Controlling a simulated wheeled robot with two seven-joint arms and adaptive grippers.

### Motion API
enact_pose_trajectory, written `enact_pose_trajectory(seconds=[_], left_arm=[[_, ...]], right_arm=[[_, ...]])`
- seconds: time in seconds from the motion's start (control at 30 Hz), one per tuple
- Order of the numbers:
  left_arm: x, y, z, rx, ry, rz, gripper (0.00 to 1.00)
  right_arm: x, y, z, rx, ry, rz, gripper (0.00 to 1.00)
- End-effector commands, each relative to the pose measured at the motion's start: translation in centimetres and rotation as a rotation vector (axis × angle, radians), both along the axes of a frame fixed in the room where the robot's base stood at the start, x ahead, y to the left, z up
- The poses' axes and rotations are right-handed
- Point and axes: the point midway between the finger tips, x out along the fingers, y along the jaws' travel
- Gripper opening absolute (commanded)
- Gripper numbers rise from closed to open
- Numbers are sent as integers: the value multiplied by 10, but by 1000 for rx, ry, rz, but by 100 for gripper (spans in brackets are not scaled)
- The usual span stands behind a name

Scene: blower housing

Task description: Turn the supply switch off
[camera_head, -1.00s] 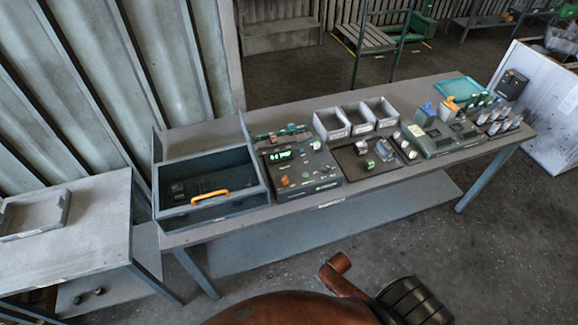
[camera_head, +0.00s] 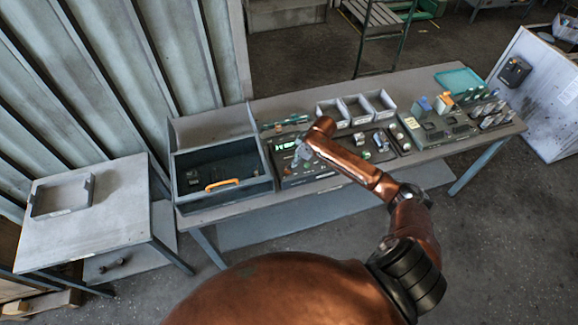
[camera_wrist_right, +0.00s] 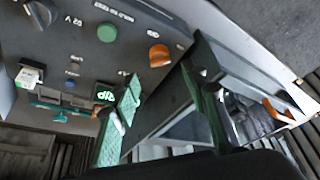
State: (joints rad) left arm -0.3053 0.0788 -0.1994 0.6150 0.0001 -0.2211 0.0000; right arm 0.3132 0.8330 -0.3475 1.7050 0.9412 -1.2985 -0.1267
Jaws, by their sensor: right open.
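The dark supply panel (camera_head: 292,182) with a lit green display stands on the bench, partly hidden by my right arm. In the right wrist view the panel (camera_wrist_right: 125,58) shows an orange knob (camera_wrist_right: 158,55), a green round button (camera_wrist_right: 107,33), a dark knob (camera_wrist_right: 42,14) and the lit display (camera_wrist_right: 105,96). I cannot tell which control is the supply switch. My right gripper (camera_head: 302,153) is over the panel. In the wrist view its open, empty fingers (camera_wrist_right: 163,74) are near the orange knob; contact cannot be told. My left gripper is out of view.
Grey bins (camera_head: 357,107) and another control box (camera_head: 440,133) are to the right. A side table (camera_head: 112,215) holds a shallow tray (camera_head: 62,194).

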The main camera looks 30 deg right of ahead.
Motion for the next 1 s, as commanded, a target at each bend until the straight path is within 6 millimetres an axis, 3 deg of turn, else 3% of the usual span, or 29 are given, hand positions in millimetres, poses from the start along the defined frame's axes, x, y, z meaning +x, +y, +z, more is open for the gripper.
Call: enact_pose_trajectory(seconds=[0.5, 0.87, 1.0], left_arm=[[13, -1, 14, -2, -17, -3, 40], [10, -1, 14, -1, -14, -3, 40], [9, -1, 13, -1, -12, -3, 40]], right_arm=[[23, 14, -63, 1, 0, -2, 41], [24, 15, -69, 1, -1, -1, 41], [24, 15, -69, 1, -1, -1, 32]])
